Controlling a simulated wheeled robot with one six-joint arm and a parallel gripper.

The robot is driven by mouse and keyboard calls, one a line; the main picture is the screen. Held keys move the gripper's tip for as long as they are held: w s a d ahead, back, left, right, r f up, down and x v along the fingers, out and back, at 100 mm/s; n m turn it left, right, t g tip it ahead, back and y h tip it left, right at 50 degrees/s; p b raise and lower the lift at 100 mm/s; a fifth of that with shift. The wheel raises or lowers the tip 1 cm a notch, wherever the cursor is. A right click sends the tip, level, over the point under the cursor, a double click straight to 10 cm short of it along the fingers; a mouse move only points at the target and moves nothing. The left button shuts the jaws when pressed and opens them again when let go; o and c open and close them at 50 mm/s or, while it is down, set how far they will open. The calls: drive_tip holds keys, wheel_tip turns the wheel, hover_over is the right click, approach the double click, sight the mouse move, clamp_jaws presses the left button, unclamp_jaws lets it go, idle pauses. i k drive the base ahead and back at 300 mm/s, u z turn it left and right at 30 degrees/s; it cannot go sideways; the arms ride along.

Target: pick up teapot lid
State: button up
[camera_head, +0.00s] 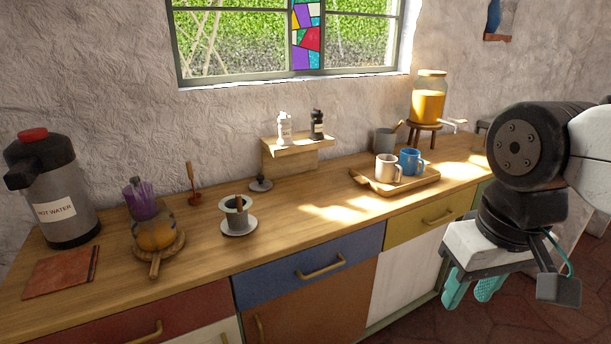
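A small dark round lid with a knob (261,184) lies on the wooden counter near the wall, left of the wooden shelf block. It looks like the teapot lid. A glass vessel with orange contents and a purple upper part (143,205) stands on a round wooden board with a handle; I cannot tell for sure whether it is the teapot. My gripper (470,295) hangs at the right, in front of the counter and far from the lid. Its teal fingers point down, with a gap between them and nothing held.
A hot water dispenser (55,190) is far left. A tray (375,186) with two mugs is right. The middle counter is clear.

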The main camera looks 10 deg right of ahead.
sight(261, 185)
drive_tip(key=z, duration=0.1)
drive_tip(key=i, duration=1.4)
drive_tip(key=u, duration=0.7)
